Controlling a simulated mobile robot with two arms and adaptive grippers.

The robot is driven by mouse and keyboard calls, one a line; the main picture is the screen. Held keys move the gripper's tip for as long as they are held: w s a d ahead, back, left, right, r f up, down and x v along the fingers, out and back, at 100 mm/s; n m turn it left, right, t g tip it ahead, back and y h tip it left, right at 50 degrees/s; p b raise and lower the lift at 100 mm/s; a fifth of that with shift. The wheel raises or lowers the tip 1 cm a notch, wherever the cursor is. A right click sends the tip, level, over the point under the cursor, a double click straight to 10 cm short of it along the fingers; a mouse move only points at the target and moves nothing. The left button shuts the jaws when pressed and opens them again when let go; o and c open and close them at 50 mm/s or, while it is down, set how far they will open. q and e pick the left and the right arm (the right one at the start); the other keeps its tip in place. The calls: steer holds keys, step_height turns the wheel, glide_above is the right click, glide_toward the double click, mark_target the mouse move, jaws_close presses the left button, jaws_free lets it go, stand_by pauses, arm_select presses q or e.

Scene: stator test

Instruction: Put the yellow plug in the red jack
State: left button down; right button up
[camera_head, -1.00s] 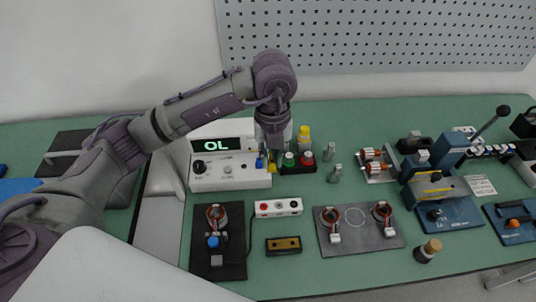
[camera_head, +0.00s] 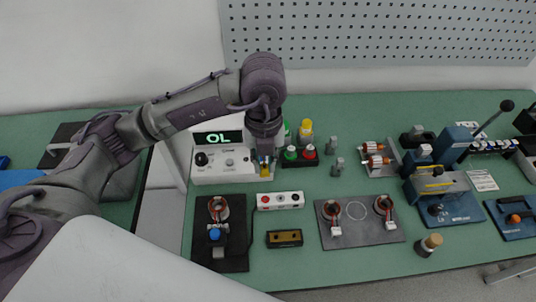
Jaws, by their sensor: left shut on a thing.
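My left gripper (camera_head: 265,157) points down over the right end of the white meter box. It is shut on the yellow plug (camera_head: 264,172), whose small yellow tip shows below the fingers. The plug is above and behind a white jack strip (camera_head: 262,207) with a row of round sockets. The plug is apart from this strip. My right gripper is out of view.
The white meter (camera_head: 224,163) with an "OL" display stands left of the gripper. Green (camera_head: 290,153) and red (camera_head: 309,152) round tops on a dark base stand close to its right. A dark plate with a coil (camera_head: 232,258) and a black-gold block (camera_head: 284,239) lie in front.

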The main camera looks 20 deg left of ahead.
arm_select(q)
steer(key=shift+f, duration=0.1)
step_height(320, 180, down, 10)
steer(key=b, duration=0.9)
steer(key=shift+f+b, duration=0.6)
steer(key=shift+b, duration=0.35)
stand_by(1.6)
steer(key=shift+f, duration=0.15)
steer(key=shift+f+b, duration=0.1)
steer(key=shift+b, duration=0.2)
steer(key=shift+f+b, duration=0.25)
steer(key=shift+b, duration=0.05)
steer(key=c, duration=1)
jaws_free()
